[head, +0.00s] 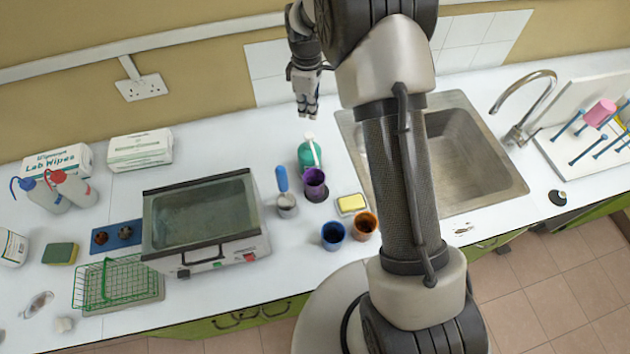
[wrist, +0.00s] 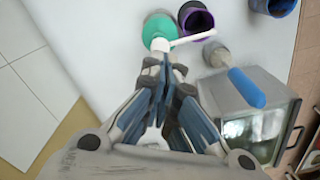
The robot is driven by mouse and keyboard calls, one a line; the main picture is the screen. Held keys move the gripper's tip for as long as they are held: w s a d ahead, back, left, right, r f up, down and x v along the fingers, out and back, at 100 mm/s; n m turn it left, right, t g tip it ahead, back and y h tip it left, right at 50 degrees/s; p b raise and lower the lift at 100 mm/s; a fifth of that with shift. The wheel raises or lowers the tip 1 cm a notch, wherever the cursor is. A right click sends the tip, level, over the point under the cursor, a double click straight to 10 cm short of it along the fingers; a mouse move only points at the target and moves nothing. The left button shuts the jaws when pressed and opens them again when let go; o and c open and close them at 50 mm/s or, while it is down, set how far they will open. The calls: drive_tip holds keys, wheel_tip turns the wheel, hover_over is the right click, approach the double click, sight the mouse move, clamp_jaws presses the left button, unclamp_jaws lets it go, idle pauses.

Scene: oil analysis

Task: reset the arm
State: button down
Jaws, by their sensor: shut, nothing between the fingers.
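My arm rises across the middle of the head view in front of the sink. My gripper (head: 307,108) hangs beyond it, high above the back of the counter and near the tiled wall. In the wrist view my gripper (wrist: 165,75) is shut, with its fingertips together and nothing between them. It is apart from the green bottle (head: 311,154), which stands below it on the counter. The bottle also shows just past the fingertips in the wrist view (wrist: 158,28).
A purple cup (head: 314,180), blue cup (head: 333,235), orange cup (head: 365,224) and yellow sponge (head: 352,203) stand near the bottle. A blue-handled tool (head: 282,180) stands beside the water bath (head: 200,212). The sink (head: 465,150) and tap (head: 530,95) are to the right.

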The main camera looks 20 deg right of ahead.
idle(0.5)
drive_tip(key=s+r+m+t+b, duration=0.2)
drive_tip(key=s+r+m+b, duration=0.5)
drive_tip(key=s+r, duration=0.6)
drive_tip(key=s+f+m+t+b, duration=0.1)
drive_tip(key=s+f+m+b, duration=0.1)
drive_tip(key=s, duration=0.8)
drive_tip(key=s+f+m+t+b, duration=0.1)
drive_tip(key=s+f+m+b, duration=0.2)
drive_tip(key=s, duration=0.8)
wheel_tip(320, 180, down, 2)
drive_tip(key=b, duration=0.3)
drive_tip(key=shift+f+t, duration=0.2)
drive_tip(key=shift+t, duration=0.1)
